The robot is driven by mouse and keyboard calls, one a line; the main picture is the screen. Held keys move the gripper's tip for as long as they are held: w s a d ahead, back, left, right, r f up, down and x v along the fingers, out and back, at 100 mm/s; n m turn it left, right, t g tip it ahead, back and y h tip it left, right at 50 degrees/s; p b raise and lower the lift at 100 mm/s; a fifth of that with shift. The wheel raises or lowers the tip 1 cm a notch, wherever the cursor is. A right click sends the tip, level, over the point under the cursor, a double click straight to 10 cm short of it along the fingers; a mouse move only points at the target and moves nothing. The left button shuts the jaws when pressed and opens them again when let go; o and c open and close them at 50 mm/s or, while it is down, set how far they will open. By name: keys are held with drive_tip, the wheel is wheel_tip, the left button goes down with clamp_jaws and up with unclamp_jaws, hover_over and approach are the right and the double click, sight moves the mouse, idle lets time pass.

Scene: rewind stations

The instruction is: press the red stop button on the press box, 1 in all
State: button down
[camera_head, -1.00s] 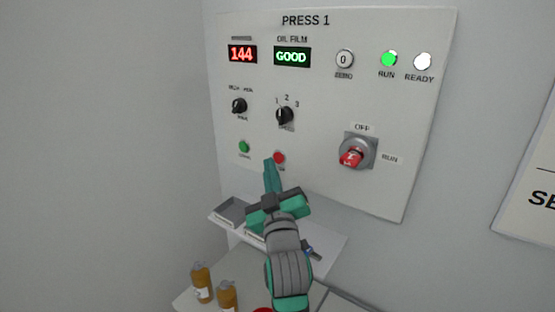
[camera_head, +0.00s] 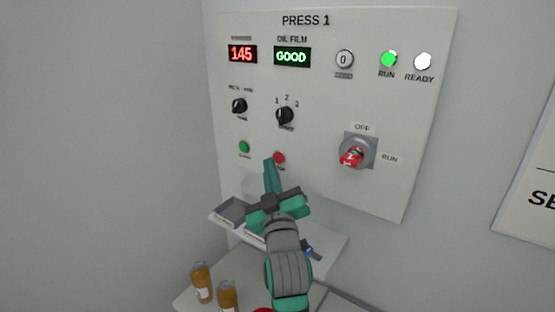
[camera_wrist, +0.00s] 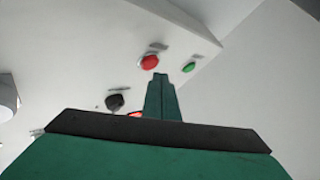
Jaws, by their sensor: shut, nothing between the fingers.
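The red stop button (camera_head: 279,158) is a small round button low on the white press box (camera_head: 320,150), right of the green button (camera_head: 244,147). My gripper (camera_head: 268,162) is shut and empty, its green fingers pointing up towards the panel. In the head view the fingertips sit just left of the red button. In the wrist view the red button (camera_wrist: 149,62) shows just beyond and left of the fingertips (camera_wrist: 160,72), with the green button (camera_wrist: 188,67) to the right. I see a gap in the picture between fingertips and button; contact cannot be made out.
A red rotary switch (camera_head: 352,155) is on the panel's right, and black knobs (camera_head: 285,116) are above the buttons. A shelf with a grey tray (camera_head: 230,212) is below the panel. Brown bottles (camera_head: 202,282) stand at lower left.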

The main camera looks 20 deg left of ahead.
drive_tip(key=shift+w, duration=0.1)
idle(0.7)
drive_tip(key=shift+w+d, duration=0.15)
drive_tip(key=shift+w, duration=0.2)
drive_tip(key=shift+w+d, duration=0.15)
drive_tip(key=shift+w, duration=0.2)
idle(1.0)
drive_tip(key=shift+s, duration=0.1)
drive_tip(key=shift+s+a, duration=0.25)
drive_tip(key=shift+s, duration=0.4)
drive_tip(key=shift+s+a, duration=0.3)
drive_tip(key=shift+s, duration=0.5)
drive_tip(key=shift+s+a, duration=0.3)
drive_tip(key=shift+s, duration=0.45)
drive_tip(key=shift+s+a, duration=0.3)
drive_tip(key=shift+s, duration=0.5)
